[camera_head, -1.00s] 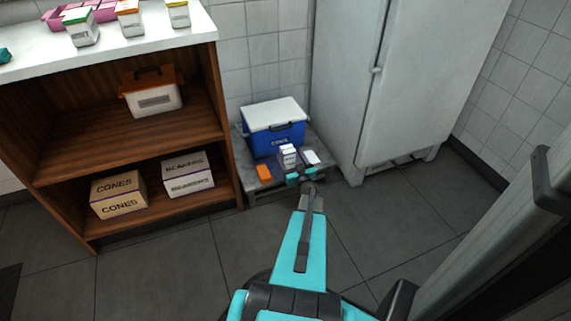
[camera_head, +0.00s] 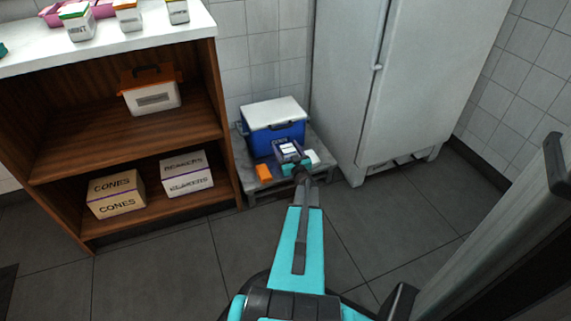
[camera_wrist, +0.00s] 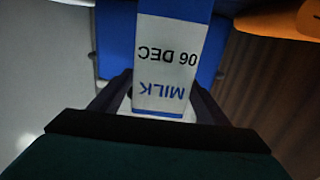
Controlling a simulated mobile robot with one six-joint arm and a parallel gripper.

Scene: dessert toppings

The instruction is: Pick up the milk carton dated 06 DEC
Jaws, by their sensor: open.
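A milk carton (camera_wrist: 168,60) is close up in the wrist view, white with a blue edge, reading "06 DEC" and "MILK" upside down. It stands between the two dark fingers of my gripper (camera_wrist: 160,100). The fingers are open, one on each side of it; I cannot tell whether either touches it. In the head view my gripper (camera_head: 293,162) is over the low grey stand, at the carton (camera_head: 288,149) in front of the blue cooler, and partly hides it.
The blue cooler (camera_head: 277,134) with a white lid stands behind on the low stand (camera_head: 316,145). An orange item (camera_head: 264,172) lies to the left, a white item (camera_head: 312,157) to the right. A fridge (camera_head: 400,90) stands at right, a wooden shelf (camera_head: 120,132) at left.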

